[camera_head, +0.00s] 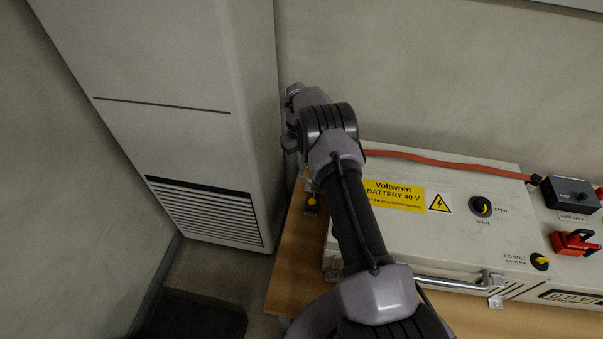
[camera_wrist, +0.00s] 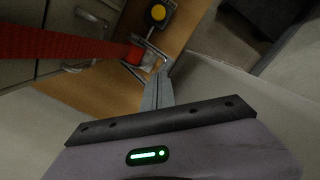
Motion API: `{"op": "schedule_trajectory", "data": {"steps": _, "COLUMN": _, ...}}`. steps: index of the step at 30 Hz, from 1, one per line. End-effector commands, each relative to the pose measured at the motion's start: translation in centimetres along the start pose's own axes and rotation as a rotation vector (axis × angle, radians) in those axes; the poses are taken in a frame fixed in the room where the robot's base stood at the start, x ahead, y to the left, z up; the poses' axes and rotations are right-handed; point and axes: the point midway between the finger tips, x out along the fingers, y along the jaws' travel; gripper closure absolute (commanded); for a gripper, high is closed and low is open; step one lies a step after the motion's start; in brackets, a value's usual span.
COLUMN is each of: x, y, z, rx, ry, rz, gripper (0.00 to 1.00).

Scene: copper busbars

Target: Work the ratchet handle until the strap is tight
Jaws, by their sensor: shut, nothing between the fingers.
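The red strap (camera_wrist: 60,42) runs in from the left in the wrist view and ends at a metal ratchet (camera_wrist: 150,58) by the edge of the wooden table. The ratchet has a bent wire-like metal frame, and red webbing shows at it. My gripper (camera_wrist: 162,78) is shut and empty. Its fingertips lie right beside the metal frame in the picture; I cannot tell whether they touch it. In the head view my arm hides the gripper and most of the ratchet area. An orange-red band (camera_head: 430,160) crosses the white battery case (camera_head: 460,235) there.
A yellow button on a dark block (camera_wrist: 158,13) is beside the ratchet. A tall grey cabinet (camera_head: 190,110) stands close to the left of my arm. The wooden table (camera_head: 290,270) carries the case. A fuse box (camera_head: 570,193) and red connector (camera_head: 575,243) are at the right.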

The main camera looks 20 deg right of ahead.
Motion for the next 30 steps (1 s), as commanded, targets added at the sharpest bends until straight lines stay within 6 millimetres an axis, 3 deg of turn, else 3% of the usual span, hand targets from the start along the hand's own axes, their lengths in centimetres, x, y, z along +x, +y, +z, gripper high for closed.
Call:
{"op": "schedule_trajectory", "data": {"steps": 14, "x": 1.2, "y": 0.0, "z": 0.1, "rx": 0.001, "ry": -0.002, "rz": -0.001, "gripper": 1.00}}
{"op": "schedule_trajectory", "data": {"steps": 22, "x": 4.6, "y": 0.1, "z": -0.1, "rx": 0.002, "ry": -0.006, "rz": -0.001, "gripper": 1.00}}
{"op": "schedule_trajectory", "data": {"steps": 30, "x": 4.3, "y": 0.1, "z": -0.9, "rx": 0.000, "ry": -0.002, "rz": 0.002, "gripper": 1.00}}
